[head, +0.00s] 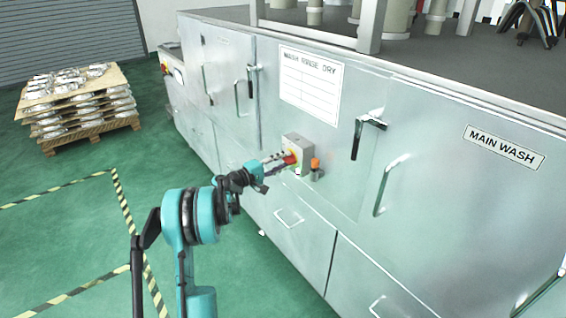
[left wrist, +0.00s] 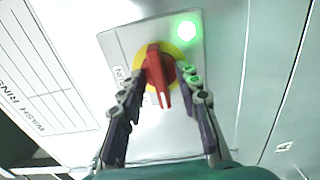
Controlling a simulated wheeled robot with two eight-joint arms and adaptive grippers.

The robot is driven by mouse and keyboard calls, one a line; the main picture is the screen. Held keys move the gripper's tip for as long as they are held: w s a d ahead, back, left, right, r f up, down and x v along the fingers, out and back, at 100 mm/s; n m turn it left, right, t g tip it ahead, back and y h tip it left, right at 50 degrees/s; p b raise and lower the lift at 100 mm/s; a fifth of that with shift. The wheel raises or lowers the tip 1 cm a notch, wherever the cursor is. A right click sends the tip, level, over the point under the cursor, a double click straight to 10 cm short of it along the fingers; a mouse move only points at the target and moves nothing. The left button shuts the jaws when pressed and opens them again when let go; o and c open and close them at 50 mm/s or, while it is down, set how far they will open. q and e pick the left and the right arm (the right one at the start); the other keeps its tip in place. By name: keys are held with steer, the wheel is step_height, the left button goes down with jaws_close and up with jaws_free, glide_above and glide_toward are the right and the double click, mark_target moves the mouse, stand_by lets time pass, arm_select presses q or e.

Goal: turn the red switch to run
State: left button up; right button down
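The red switch (left wrist: 158,72) is a red handle on a yellow round plate, on a grey switch panel (left wrist: 135,45) with a lit green lamp (left wrist: 187,31). Its handle points down and slightly right in the left wrist view. Small labels by the plate are too blurred or covered to read. In the head view the switch (head: 290,159) sits on a small box on the washer front. My left gripper (left wrist: 163,82) is open, one finger on each side of the handle; contact is not clear. It also shows at the box in the head view (head: 279,161). My right gripper is out of view.
The steel washing machine (head: 240,180) has several doors with protruding handles, one a black-topped handle (head: 368,125) right of the box. A small orange-topped part (head: 315,164) is beside the box. A pallet of castings (head: 80,100) stands far left. The green floor between is clear.

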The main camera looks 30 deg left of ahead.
arm_select(q)
jaws_close()
steer(key=shift+m, duration=0.4)
steer(key=m, duration=0.3)
steer(key=shift+m, duration=0.4)
steer(key=m, duration=0.9)
steer(key=shift+m, duration=2.2)
steer(key=shift+f, duration=0.1)
